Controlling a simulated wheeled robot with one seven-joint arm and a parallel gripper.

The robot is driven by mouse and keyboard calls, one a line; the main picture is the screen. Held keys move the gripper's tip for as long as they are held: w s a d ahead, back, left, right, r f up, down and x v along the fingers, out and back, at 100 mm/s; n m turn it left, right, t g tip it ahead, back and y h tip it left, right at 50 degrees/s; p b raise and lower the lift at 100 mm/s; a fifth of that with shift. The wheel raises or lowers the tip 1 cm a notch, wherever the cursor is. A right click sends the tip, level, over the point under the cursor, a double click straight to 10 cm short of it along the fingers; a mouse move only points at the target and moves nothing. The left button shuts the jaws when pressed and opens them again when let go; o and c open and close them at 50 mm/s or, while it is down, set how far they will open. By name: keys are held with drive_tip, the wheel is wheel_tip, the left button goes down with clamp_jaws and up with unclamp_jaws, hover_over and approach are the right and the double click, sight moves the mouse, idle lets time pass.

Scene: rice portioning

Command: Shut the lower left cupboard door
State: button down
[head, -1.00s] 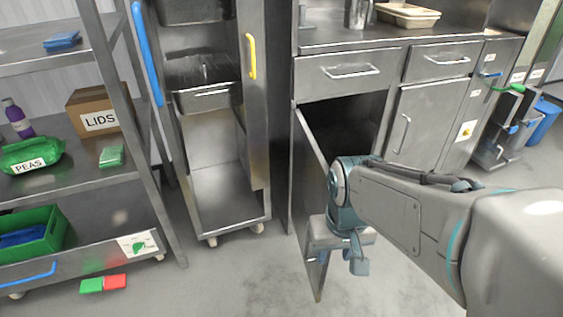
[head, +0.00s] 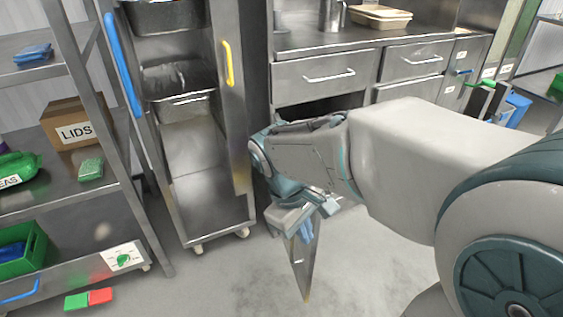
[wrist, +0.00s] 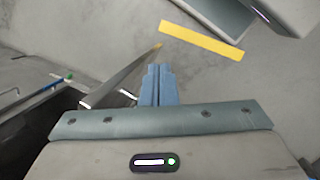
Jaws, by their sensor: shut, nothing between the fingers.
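The lower left cupboard door (head: 302,268) stands open, swung out from the counter unit. In the head view my arm and gripper cover its upper part, and its lower corner shows below. My gripper (head: 307,232) is shut and empty, pointing down close beside the door. In the wrist view the shut blue fingers (wrist: 159,84) are just right of the thin grey door panel (wrist: 122,78). I cannot tell whether they touch it. The dark cupboard opening (head: 318,107) shows under the left drawer, mostly hidden by my arm.
A tall open cabinet (head: 248,100) with a yellow handle and a wheeled rack inside stands to the left. A shelf rack (head: 150,225) is farther left. Green and red blocks (head: 88,298) lie on the floor. The floor (head: 225,285) in front of the door is clear.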

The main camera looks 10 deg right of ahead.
drive_tip(key=w+a+r+n+t+h+p, duration=0.1)
drive_tip(key=w+a+r+n+h+p, duration=0.1)
drive_tip(key=w+a+r+n+h, duration=0.6)
drive_tip(key=d+f+n+y+b, duration=0.2)
drive_tip(key=d+f+b, duration=0.4)
drive_tip(key=d+f, duration=0.3)
drive_tip(key=shift+w+d+n, duration=0.3)
drive_tip(key=shift+w+n, duration=0.15)
drive_tip(key=shift+n, duration=0.35)
